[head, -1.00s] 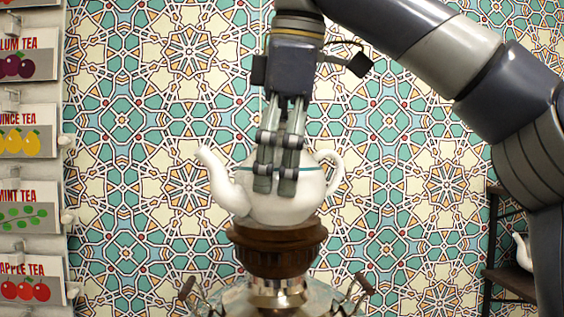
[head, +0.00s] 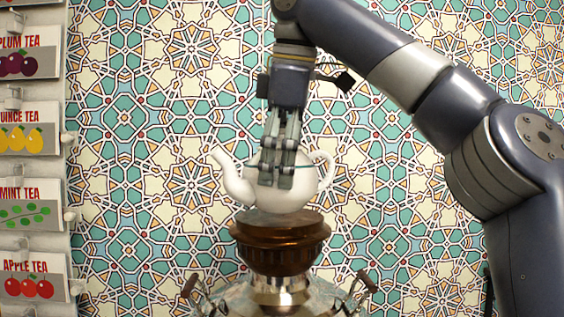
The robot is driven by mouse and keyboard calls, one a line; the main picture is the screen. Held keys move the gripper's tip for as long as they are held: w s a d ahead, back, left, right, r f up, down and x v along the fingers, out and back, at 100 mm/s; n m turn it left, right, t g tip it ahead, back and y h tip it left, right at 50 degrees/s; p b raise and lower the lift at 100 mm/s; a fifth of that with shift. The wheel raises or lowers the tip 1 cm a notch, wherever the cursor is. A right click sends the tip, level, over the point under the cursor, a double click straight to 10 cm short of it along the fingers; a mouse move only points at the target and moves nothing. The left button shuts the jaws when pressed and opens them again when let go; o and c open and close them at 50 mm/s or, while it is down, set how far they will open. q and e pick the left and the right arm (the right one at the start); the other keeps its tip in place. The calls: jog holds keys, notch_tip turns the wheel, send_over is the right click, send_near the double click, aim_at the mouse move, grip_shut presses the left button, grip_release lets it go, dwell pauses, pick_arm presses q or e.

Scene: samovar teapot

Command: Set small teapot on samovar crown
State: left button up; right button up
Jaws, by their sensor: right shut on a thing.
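The small white teapot (head: 307,188) with a thin teal band is in the middle of the head view, upright, spout to the left and handle to the right. My right gripper (head: 277,182) comes down from above and is shut on the teapot, its fingers covering part of the body and the lid. The brown samovar crown (head: 278,240) lies directly below the teapot. The teapot's base appears at or just above the crown's top; I cannot tell whether they touch. The metal samovar body (head: 275,294) shows below, with a handle on each side. My left gripper is not in view.
A rack of tea packets (head: 30,132) with plum, quince, mint and apple labels stands along the left edge. A patterned tile wall (head: 150,150) fills the background. My right arm spans the upper right. The space left of the teapot is clear.

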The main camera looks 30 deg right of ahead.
jog(key=shift+w+d+f, duration=0.1)
jog(key=shift+w+d, duration=0.25)
jog(key=shift+w, duration=0.3)
jog(key=shift+w+d+f, duration=0.1)
jog(key=shift+w+d, duration=0.3)
jog(key=shift+w, duration=0.25)
jog(key=shift+w+d, duration=0.35)
jog(key=shift+w, duration=0.3)
jog(key=shift+f, duration=0.6)
jog(key=shift+s, duration=0.1)
jog(key=o, duration=1.2)
jog(key=shift+o, duration=0.2)
jog(key=shift+b, duration=0.3)
jog(key=shift+f, duration=0.1)
